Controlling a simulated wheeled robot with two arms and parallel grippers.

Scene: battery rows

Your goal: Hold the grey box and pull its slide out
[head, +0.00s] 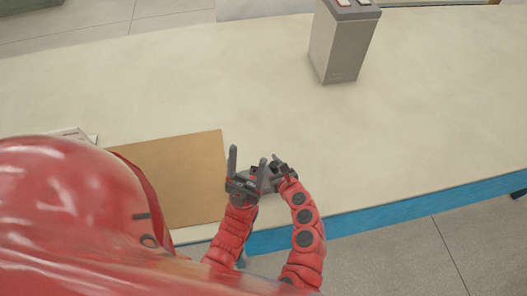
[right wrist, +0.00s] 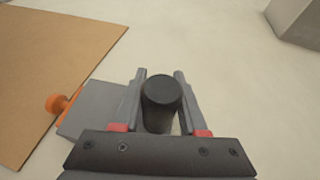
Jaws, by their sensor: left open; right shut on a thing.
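The small grey box (right wrist: 92,108) lies on the pale table, partly hidden by my gripper in the right wrist view. A black round post (right wrist: 160,104) stands between my right fingers, apparently on the box. An orange knob (right wrist: 60,103) sticks out at the box's left side. My right gripper (right wrist: 161,82) is shut on the black post; it also shows in the head view (head: 278,164). My left gripper (head: 247,158) is open, with its fingers upright, close to the left of the right one. In the head view the grippers hide most of the grey box (head: 263,184).
A brown mat (head: 170,170) lies left of the grippers. The blue table edge (head: 380,217) is near. The middle and right are clear.

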